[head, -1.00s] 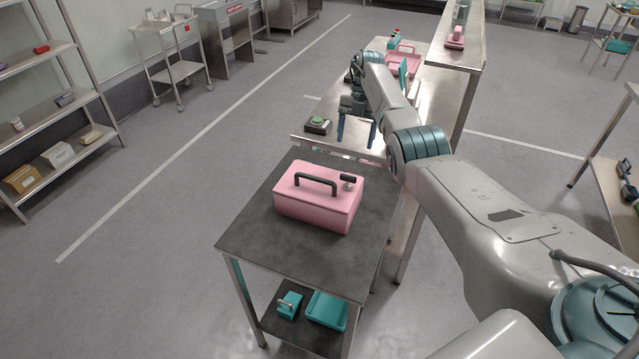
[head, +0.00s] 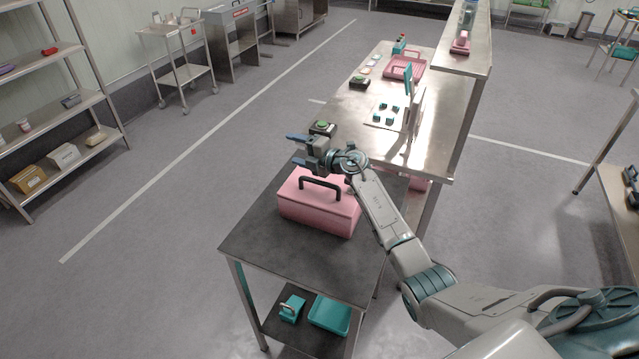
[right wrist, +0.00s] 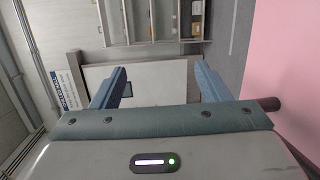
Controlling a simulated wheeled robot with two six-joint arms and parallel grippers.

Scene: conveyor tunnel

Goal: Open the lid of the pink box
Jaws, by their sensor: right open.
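The pink box (head: 310,215) stands shut on the dark-topped table in the head view, with a black arched handle (head: 320,185) on its lid. My right gripper (head: 292,149) is open and empty, pointing left above and behind the far edge of the box. Its wrist hides the far right part of the lid. In the right wrist view the two blue fingers (right wrist: 158,88) are spread with nothing between them, and the pink box (right wrist: 285,70) fills the right edge. A dark round bar end (right wrist: 270,103) shows there beside the gripper. My left gripper is not in view.
The dark table (head: 270,250) has bare top around the box and teal containers (head: 329,314) on its lower shelf. Behind it, a steel bench (head: 350,120) bears a green button box (head: 322,128), several teal blocks and a pink tray (head: 408,66). Open floor lies left.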

